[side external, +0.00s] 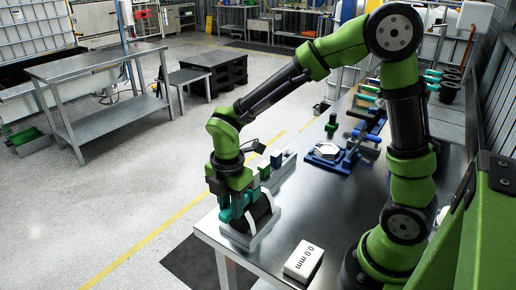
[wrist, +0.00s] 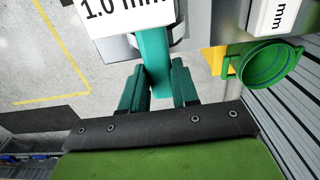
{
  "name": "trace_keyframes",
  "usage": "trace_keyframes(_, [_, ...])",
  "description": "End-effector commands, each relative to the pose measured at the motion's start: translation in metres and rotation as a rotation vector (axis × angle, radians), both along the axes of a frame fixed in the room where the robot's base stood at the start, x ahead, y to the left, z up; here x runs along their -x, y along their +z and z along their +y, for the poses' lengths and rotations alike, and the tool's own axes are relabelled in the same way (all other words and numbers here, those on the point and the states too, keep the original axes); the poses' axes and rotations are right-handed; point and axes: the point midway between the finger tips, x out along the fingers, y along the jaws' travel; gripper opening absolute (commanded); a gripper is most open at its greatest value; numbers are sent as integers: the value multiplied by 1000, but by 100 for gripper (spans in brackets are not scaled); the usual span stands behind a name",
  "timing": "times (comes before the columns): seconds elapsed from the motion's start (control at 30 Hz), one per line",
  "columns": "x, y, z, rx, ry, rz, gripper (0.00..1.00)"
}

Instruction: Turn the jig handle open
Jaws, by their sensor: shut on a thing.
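The jig (side external: 262,230) stands at the near left corner of the steel table, a light base with a dark rounded body and white parts. My gripper (side external: 228,208) is lowered against its left side. In the wrist view, the teal jig handle (wrist: 153,48) runs down between the two teal fingers of my gripper (wrist: 157,85), which is shut on it. A white block marked 1.0 mm (wrist: 122,14) is just above the handle in that view. In the side view, the arm and fingers partly cover the handle.
A white block marked 0.0 mm (side external: 304,261) lies right of the jig. A blue fixture with a pale hexagonal piece (side external: 327,152) is farther back. The middle tabletop is clear.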

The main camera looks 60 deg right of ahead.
Motion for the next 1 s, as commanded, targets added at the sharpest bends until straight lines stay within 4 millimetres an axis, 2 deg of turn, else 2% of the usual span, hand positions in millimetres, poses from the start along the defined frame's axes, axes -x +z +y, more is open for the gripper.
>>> trace_keyframes(0.37, [1,1,0,4,12,0,0])
trace_keyframes(0.4, [1,1,0,4,13,1,34])
trace_keyframes(0.53, [1,1,0,3,11,1,54])
trace_keyframes(0.83, [1,1,0,2,8,0,55])
trace_keyframes(1.0, [0,17,0,2,7,-3,55])
